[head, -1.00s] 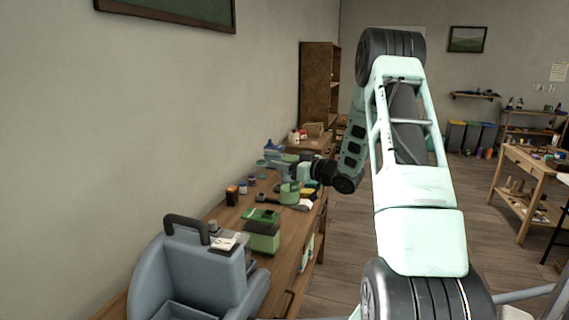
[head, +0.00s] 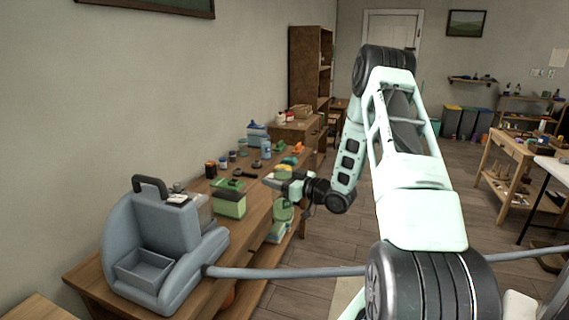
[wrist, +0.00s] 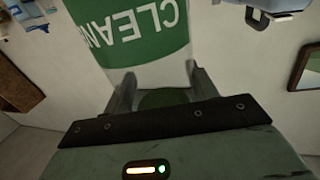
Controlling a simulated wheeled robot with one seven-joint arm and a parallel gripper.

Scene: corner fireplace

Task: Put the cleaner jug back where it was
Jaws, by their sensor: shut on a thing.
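The cleaner jug is held in my gripper. In the wrist view the jug (wrist: 150,62) fills the top middle, with a green and white label reading "CLEAN" upside down. The two fingers are on either side of a green part of it. In the head view my gripper (head: 284,187) is small and the jug (head: 283,210) shows as a green shape just below it, by the front edge of the long wooden table (head: 258,210). I cannot tell its exact height or whether it touches the table edge.
A green box (head: 229,200), small jars and a blue container (head: 257,135) stand on the table. A large grey-blue moulded piece (head: 160,240) fills its near end. A second wooden bench (head: 515,160) stands at the right. Floor between is open.

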